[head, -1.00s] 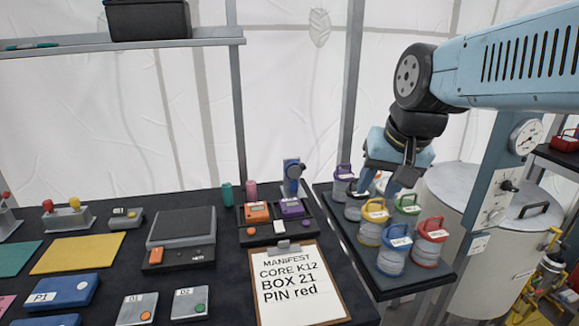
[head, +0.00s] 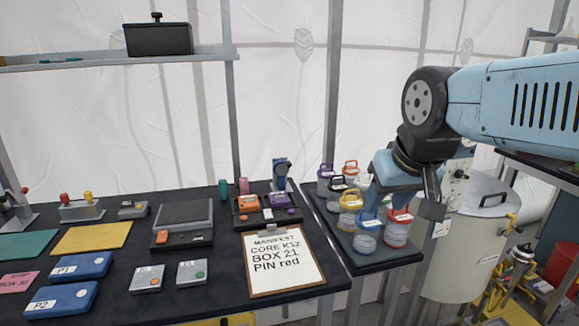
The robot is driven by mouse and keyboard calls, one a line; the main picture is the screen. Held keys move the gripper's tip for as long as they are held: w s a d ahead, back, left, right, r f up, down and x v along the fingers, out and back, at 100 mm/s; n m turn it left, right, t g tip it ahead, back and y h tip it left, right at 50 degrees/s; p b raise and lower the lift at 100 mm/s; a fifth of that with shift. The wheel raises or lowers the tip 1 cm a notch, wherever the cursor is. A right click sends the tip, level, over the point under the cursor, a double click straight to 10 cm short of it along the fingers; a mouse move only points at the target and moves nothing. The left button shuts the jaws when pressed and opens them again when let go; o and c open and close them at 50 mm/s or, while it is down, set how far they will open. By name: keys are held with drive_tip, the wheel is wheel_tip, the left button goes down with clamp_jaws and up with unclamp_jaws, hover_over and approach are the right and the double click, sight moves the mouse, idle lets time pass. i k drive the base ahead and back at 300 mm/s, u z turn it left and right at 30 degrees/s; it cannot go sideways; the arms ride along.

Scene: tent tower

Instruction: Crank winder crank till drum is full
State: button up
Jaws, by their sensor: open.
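My gripper (head: 404,205) is open and points down over the front right of the black side shelf with lidded jars. Its fingers overlap the blue-lidded jar (head: 366,240) and red-lidded jar (head: 397,232) in the picture; I cannot tell whether they touch. Nothing shows held between the fingers. No winder crank or drum can be clearly made out. A small blue upright device (head: 280,174) with a dark round part stands at the back of the black table; I cannot tell whether it is the winder.
A clipboard (head: 277,284) reading "MANIFEST CORE K12 BOX 21 PIN red" lies on the black table (head: 222,292). A large pale cylinder (head: 462,255) stands right of the jars, near yellow equipment (head: 497,303). A rail with a black box (head: 159,38) runs above the table.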

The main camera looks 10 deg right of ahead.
sight(281, 169)
drive_tip(key=u, duration=0.55)
drive_tip(key=i, duration=0.15)
drive_tip(key=z, duration=2.9)
drive_tip(key=k, duration=1.65)
drive_tip(key=u, duration=0.85)
drive_tip(key=i, duration=0.95)
drive_tip(key=u, duration=0.05)
